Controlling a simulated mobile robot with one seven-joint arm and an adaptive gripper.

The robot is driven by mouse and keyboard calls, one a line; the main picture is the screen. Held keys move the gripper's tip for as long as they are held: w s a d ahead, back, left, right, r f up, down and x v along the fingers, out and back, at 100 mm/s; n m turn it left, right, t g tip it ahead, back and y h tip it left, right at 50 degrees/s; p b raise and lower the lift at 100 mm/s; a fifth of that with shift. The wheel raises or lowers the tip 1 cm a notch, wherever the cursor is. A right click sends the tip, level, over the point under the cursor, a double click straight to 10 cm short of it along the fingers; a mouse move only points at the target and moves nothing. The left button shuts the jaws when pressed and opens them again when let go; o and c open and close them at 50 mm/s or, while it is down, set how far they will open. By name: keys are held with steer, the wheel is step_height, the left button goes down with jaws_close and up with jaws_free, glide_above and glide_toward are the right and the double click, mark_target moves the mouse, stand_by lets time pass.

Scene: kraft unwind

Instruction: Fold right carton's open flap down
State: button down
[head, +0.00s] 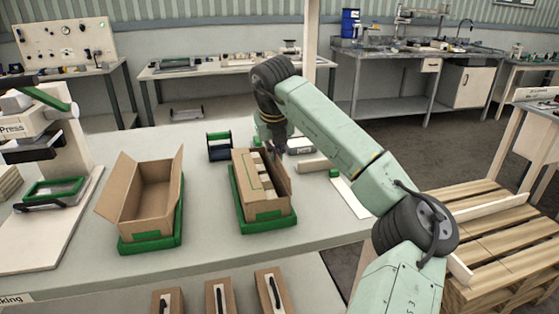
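The right carton (269,209) is a brown cardboard box in a green tray (270,226) on the table. Its top is partly open, with pale items (262,177) showing inside. A brown flap (280,171) stands up along its right side. A panel with a green mark lies along the left part of its top; I cannot tell whether it is a folded flap. My gripper (277,148) is above the carton's far end, close to the standing flap. Its fingers are small and dark, so contact and opening cannot be made out.
The left carton (146,230) stands in its own green tray (150,245) with side flaps up. A dark green-edged holder (219,146) and a grey item (300,146) are behind the right carton. A press (45,150) stands at left. Table between the cartons is clear.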

mark_target(275, 164)
steer(key=h+b, duration=0.1)
steer(key=b, duration=0.1)
steer(key=a+t+h+b, duration=0.1)
steer(key=h+b, duration=0.1)
steer(key=a+f+n+t+h+b, duration=0.1)
steer(key=h+b, duration=0.1)
steer(key=shift+s+a+f, duration=0.1)
steer(key=shift+s, duration=0.2)
steer(key=h+b, duration=0.1)
steer(key=b, duration=0.1)
steer(key=a+t+h+b, duration=0.1)
steer(key=h+b, duration=0.1)
steer(key=shift+s+f+n, duration=0.15)
steer(key=shift+f+n, duration=0.25)
steer(key=shift+t+h+b, duration=0.4)
steer(key=shift+h+b, duration=0.1)
steer(key=shift+b, duration=0.25)
steer(key=c, duration=1.8)
jaws_free()
steer(key=shift+c, duration=0.2)
steer(key=shift+f, duration=0.1)
